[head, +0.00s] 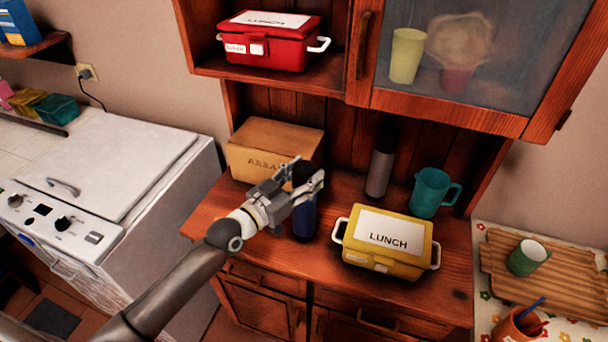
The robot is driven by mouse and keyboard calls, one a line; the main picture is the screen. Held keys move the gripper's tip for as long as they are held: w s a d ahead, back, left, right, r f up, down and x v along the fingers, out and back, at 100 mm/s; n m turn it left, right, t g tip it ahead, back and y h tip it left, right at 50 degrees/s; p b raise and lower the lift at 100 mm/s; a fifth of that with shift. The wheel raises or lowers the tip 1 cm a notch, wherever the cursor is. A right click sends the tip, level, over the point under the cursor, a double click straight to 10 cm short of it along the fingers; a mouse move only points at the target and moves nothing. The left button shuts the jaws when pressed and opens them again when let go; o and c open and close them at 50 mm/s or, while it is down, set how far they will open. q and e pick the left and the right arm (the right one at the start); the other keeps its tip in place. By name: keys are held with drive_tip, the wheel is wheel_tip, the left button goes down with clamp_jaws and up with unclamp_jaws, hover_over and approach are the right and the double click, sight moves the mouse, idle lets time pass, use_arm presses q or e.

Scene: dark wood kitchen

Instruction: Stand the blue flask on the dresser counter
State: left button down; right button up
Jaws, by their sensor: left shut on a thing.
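The blue flask (304,219) is upright at the dresser counter (219,215), between the bread box and the yellow lunch box. Its dark top shows above my left gripper (308,184), which is shut on its upper part. The gripper hides part of the flask. Its base seems at or just over the counter; I cannot tell whether it touches. My right gripper is not in the head view.
A wooden bread box (275,149) stands behind left, a yellow lunch box (385,241) at right. A grey flask (380,168) and a teal jug (431,192) stand further back. The upper cabinet (361,50) overhangs the counter's back.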

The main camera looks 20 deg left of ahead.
use_arm(q)
drive_tip(key=shift+f, duration=0.1)
drive_tip(key=c, duration=0.7)
unclamp_jaws()
drive_tip(key=shift+r, duration=0.25)
drive_tip(key=b+v, duration=0.2)
drive_tip(key=v, duration=1)
drive_tip(key=shift+b, duration=0.4)
drive_tip(key=shift+f, duration=0.1)
